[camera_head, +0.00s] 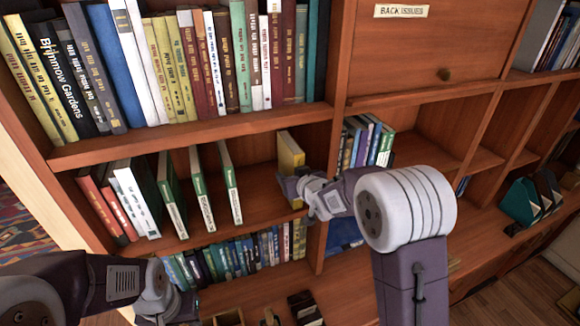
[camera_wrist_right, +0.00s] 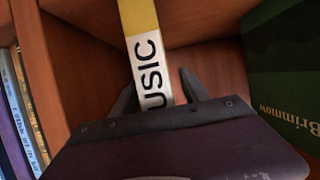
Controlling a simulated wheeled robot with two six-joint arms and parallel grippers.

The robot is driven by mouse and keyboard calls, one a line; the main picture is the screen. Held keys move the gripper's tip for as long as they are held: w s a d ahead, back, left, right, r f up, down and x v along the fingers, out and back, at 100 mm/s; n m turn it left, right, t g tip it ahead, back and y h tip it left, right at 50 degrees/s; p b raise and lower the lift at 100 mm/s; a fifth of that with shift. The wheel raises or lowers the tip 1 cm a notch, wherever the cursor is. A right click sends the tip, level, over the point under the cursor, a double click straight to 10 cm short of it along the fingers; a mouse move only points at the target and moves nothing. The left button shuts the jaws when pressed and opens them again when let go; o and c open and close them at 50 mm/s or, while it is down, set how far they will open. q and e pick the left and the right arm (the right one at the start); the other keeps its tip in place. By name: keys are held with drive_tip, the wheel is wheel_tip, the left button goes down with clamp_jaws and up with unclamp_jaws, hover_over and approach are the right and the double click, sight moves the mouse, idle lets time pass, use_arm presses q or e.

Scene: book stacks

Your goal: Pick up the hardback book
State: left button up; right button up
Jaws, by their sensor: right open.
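Green-and-white books (camera_head: 195,185) stand apart to the left on the same shelf; a dark green cover (camera_wrist_right: 285,70) fills the wrist view's right. A wooden divider (camera_head: 318,195) is close on the book's other side. A full row (camera_head: 240,255) fills the shelf below.

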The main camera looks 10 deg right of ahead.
drive_tip(key=shift+w, duration=0.1)
drive_tip(key=shift+s, duration=0.25)
clamp_jaws()
drive_tip(key=shift+w+r, duration=0.1)
drive_tip(key=shift+r, duration=0.05)
idle(0.9)
